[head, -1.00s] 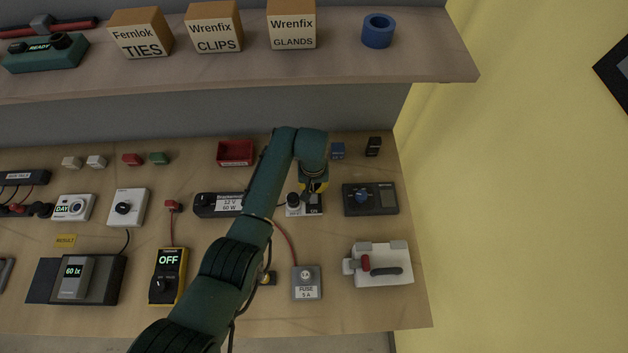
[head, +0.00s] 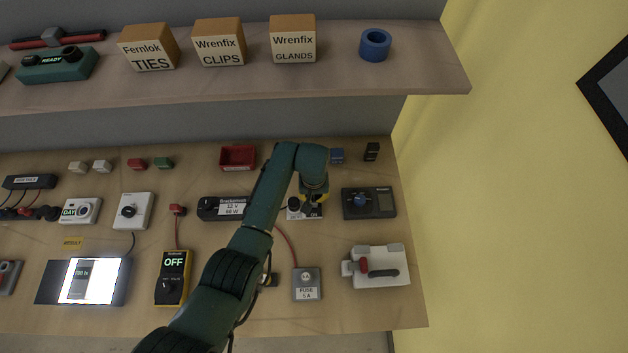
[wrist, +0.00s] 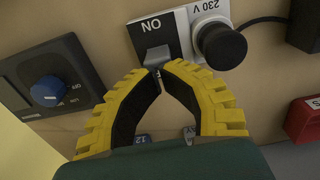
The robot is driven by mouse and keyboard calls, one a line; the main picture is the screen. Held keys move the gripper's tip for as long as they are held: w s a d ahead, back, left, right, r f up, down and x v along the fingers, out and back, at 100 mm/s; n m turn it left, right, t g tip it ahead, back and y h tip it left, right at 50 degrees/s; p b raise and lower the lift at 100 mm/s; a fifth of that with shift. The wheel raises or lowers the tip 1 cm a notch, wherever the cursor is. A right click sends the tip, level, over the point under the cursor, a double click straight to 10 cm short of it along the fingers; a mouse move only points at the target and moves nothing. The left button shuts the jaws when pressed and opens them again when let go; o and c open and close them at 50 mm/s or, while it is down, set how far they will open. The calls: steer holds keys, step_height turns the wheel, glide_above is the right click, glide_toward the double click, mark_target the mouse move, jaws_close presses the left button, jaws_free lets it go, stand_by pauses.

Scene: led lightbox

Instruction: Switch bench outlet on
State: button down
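The bench outlet (head: 293,215) is a small white and black plate on the board, partly hidden by my gripper (head: 315,204) in the head view. The wrist view shows its white socket half (wrist: 205,12), marked 230 V, with a round black plug (wrist: 222,45) in it. On the black half, a grey rocker switch (wrist: 157,56) sits below an upside-down ON label (wrist: 151,25). Another label below the switch is mostly hidden by the fingertips. My gripper (wrist: 158,70) has yellow-backed fingers with tips together, empty, right at the rocker's lower edge. I cannot tell whether they touch it.
A grey device with a blue knob (head: 360,201) stands right of the outlet, and a black 12 V supply (head: 208,208) left. A fuse box (head: 306,284) and a white clamp-like device (head: 378,266) lie nearer. The light panel (head: 117,283) glows white. A shelf overhangs behind.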

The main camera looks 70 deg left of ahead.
steer(key=shift+s+f, duration=0.1)
steer(key=shift+f, duration=0.15)
step_height(320, 180, up, 7)
steer(key=p, duration=0.7)
steer(key=shift+r, duration=0.1)
steer(key=shift+a, duration=0.1)
